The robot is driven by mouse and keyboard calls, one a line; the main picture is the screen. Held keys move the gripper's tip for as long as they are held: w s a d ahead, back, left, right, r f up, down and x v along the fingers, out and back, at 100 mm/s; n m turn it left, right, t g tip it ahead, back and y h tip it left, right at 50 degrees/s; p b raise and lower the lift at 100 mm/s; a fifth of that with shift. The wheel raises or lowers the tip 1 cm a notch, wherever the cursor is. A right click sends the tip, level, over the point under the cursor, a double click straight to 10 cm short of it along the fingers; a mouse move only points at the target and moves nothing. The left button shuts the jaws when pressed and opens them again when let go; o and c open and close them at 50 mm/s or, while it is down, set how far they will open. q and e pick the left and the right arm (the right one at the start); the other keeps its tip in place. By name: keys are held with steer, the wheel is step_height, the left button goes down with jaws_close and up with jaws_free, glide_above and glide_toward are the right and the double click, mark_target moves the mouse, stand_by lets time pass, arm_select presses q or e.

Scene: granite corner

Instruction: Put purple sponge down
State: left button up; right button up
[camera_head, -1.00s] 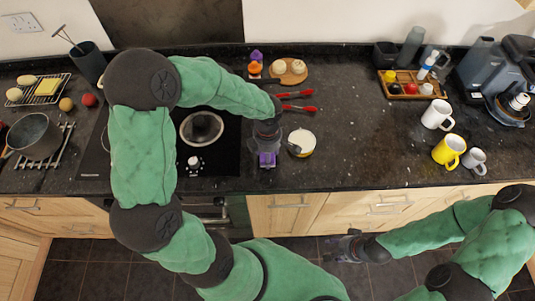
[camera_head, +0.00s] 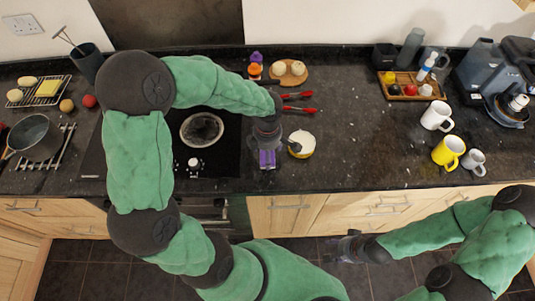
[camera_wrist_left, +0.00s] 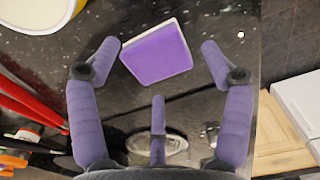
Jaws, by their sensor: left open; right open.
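The purple sponge (camera_wrist_left: 157,54) has a pale edge. In the left wrist view it appears to lie on the dark counter, tilted in the picture, between the fingertips, with visible gaps to the two side fingers. Only a small purple patch of the sponge (camera_head: 267,160) shows in the head view, below the left gripper. My left gripper (camera_wrist_left: 160,52) is open around the sponge, pointing down at the counter near its front edge; it also shows in the head view (camera_head: 267,147). My right gripper (camera_head: 347,248) is open and empty, low in front of the drawers.
A white-and-yellow pot (camera_head: 302,144) stands just right of the left gripper. Red-handled utensils (camera_head: 299,108) lie behind it. The black hob (camera_head: 218,157) is at left. Mugs (camera_head: 449,152) stand at right. The counter between pot and mugs is clear.

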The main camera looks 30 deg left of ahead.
arm_select(q)
step_height(320, 180, up, 10)
steer(key=p, duration=0.1)
steer(key=shift+p, duration=0.35)
arm_select(e)
steer(key=shift+r, duration=0.95)
arm_select(q)
steer(key=shift+s+d, duration=0.1)
arm_select(e)
steer(key=shift+s+d, duration=0.1)
